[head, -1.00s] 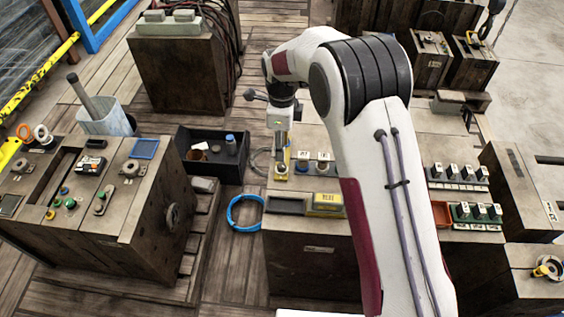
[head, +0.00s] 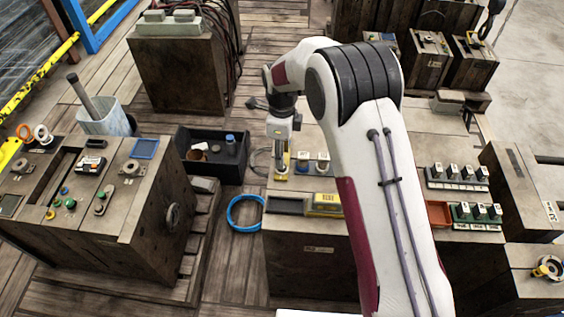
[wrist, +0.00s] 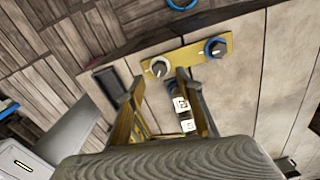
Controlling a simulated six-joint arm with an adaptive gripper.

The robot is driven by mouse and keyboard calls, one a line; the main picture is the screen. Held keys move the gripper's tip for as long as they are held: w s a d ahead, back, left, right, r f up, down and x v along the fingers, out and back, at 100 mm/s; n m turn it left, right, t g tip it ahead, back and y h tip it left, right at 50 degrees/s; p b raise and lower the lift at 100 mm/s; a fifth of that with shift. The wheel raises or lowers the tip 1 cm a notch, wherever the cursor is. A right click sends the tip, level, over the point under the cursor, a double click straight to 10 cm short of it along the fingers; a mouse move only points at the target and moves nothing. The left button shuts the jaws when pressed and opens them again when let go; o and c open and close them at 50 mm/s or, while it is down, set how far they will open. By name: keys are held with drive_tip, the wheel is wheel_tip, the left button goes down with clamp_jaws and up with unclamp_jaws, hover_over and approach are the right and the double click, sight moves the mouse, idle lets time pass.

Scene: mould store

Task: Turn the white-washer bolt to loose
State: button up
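The white-washer bolt (wrist: 159,67) sits on a yellow plate (wrist: 188,56) in the wrist view, with a pale round washer and a dark slot or mark on its head. A bolt with a blue washer (wrist: 215,48) sits at the plate's right end. My gripper (wrist: 150,84) is open, its two fingers apart. The white-washer bolt shows between and just past the fingertips; I cannot tell whether they touch it. In the head view, my gripper (head: 281,168) points down over the middle bench and hides the bolt.
Small white label blocks (wrist: 183,106) stand close to the right finger.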

drive_tip(key=shift+f, duration=2.35)
